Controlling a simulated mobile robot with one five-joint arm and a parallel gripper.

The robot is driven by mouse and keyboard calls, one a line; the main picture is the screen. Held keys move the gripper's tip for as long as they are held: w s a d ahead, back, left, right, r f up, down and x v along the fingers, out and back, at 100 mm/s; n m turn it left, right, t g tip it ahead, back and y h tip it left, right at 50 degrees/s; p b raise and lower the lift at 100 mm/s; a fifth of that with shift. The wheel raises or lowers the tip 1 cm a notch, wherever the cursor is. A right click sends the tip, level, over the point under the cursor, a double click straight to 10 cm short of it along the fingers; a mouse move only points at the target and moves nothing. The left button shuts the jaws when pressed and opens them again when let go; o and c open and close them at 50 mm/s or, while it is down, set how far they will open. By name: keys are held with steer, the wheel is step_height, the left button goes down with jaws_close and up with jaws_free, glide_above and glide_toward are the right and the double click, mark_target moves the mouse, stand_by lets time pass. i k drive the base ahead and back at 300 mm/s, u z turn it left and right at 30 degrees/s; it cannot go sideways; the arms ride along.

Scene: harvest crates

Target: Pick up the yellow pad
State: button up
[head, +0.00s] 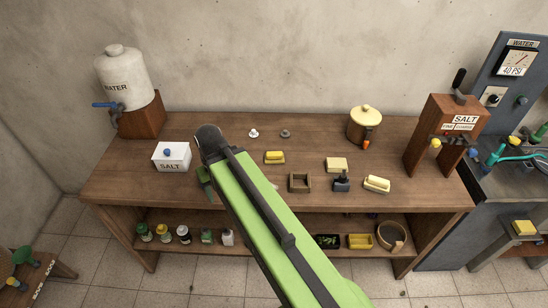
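Several yellow things are in view, and I cannot tell for sure which is the yellow pad. A flat pale yellow block (337,164) lies on the wooden bench, behind a small dark stamp-like object (341,182). A yellow block in a holder (274,157) is left of it. A pale yellow block on a white base (377,184) is to the right. Another yellow block (524,228) sits on a small stand at the far right.
The wooden bench (225,122) also holds a salt box (171,157), a water jug (124,80), a small wooden frame (299,183), a lidded brown pot (364,126) and a salt dispenser (446,125). Its lower shelf holds small bottles, a yellow tray (359,241) and a round sieve (391,236).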

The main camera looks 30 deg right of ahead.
mark_target(271, 158)
steer(key=u, duration=2.45)
steer(key=k, duration=1.15)
steer(key=z, duration=1.05)
steer(key=i, duration=1)
steer(key=z, duration=0.05)
